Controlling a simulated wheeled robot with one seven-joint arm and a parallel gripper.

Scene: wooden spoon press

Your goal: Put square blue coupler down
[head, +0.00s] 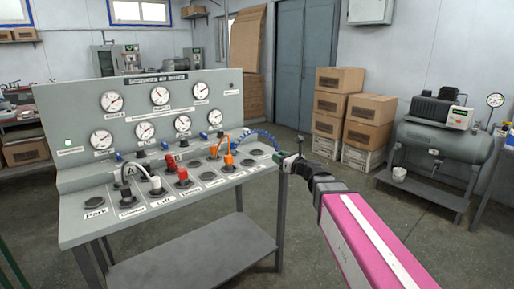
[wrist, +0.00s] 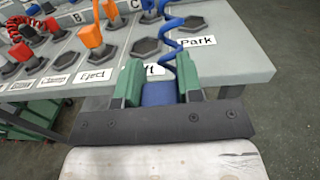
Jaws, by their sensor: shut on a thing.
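The square blue coupler (wrist: 158,94) is between the green fingers of my gripper (wrist: 159,84) in the wrist view, and the gripper is shut on it. A blue coiled hose (wrist: 184,65) runs up from it. In the head view my gripper (head: 286,158) is at the right end of the bench, with the blue hose (head: 262,134) reaching it; the coupler itself is hard to make out there. A bare hexagonal socket (wrist: 195,24) stands behind the Park label (wrist: 196,42). Another bare socket (wrist: 146,48) is left of it. My gripper partly covers the label in front of that one.
The grey bench (head: 165,228) carries a gauge panel (head: 150,110). Orange couplers (head: 227,157), red couplers (head: 182,178) and a white coupler (head: 156,184) stand in sockets. Cardboard boxes (head: 368,117) and a compressor (head: 445,140) are to the right.

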